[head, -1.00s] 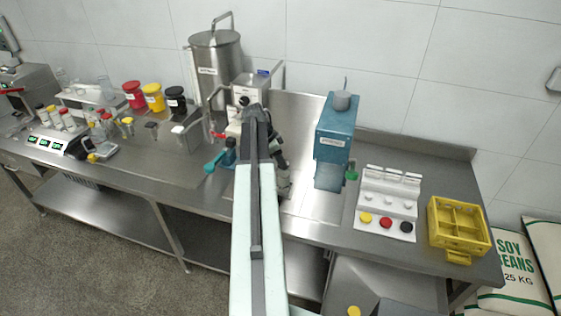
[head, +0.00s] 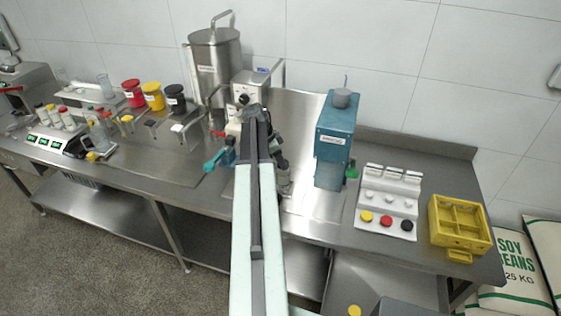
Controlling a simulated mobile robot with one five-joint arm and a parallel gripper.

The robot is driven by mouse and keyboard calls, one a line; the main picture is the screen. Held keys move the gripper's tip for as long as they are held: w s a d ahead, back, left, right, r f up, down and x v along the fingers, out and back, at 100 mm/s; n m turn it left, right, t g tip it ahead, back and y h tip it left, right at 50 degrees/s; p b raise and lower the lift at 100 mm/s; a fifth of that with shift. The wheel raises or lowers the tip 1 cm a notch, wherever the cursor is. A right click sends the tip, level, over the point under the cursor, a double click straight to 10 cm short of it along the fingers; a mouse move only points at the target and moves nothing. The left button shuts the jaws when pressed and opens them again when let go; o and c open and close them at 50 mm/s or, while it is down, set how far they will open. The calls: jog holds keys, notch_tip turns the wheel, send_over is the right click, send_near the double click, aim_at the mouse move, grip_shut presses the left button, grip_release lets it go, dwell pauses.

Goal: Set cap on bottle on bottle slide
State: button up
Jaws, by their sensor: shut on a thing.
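My arm reaches up the middle of the head view and hides much of the work area. Dark parts of my gripper (head: 277,152) show just right of the arm's far end, in front of the mill. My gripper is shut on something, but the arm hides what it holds. A white rack (head: 373,210) on the right bears yellow (head: 366,216), red (head: 386,221) and black (head: 406,225) caps along its front. I cannot make out the bottle slide or a bottle on it.
A blue machine (head: 334,140) with a green part (head: 351,173) stands right of my arm. A yellow divided crate (head: 436,228) sits at the counter's right end. Scales (head: 70,143), bottles and coloured jars (head: 153,97) crowd the left. The strip of counter (head: 325,232) before the blue machine is clear.

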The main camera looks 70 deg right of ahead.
jog(key=o, duration=1.9)
jog(key=shift+r, duration=0.1)
notch_tip(320, 180, up, 7)
jog(key=p, duration=0.7)
